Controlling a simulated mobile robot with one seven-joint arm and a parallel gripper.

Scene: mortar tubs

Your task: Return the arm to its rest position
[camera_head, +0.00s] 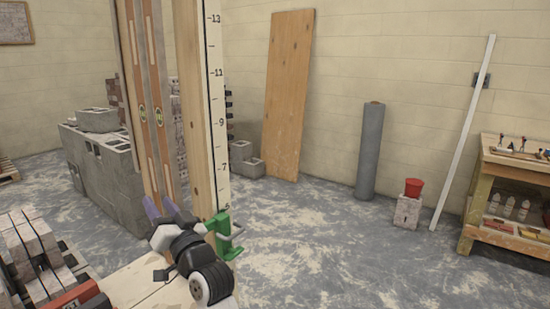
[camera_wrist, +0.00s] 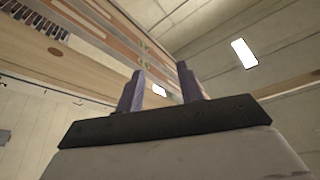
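My gripper (camera_head: 160,206) is low in the middle of the head view, above a pale wooden board, with its two purple fingers pointing up and to the left. In the wrist view my gripper (camera_wrist: 160,76) shows its fingers spread apart with nothing between them. The gripper is open and empty. My black and white wrist shows behind the fingers in the head view. The rest of my arm is mostly out of view.
A wooden level (camera_head: 148,110) and a numbered post (camera_head: 218,100) stand upright close to my gripper. A green clamp (camera_head: 228,238) sits by the post's foot. Bricks (camera_head: 38,245) lie at lower left; grey blocks (camera_head: 105,170) stand behind. The floor at right is mostly clear.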

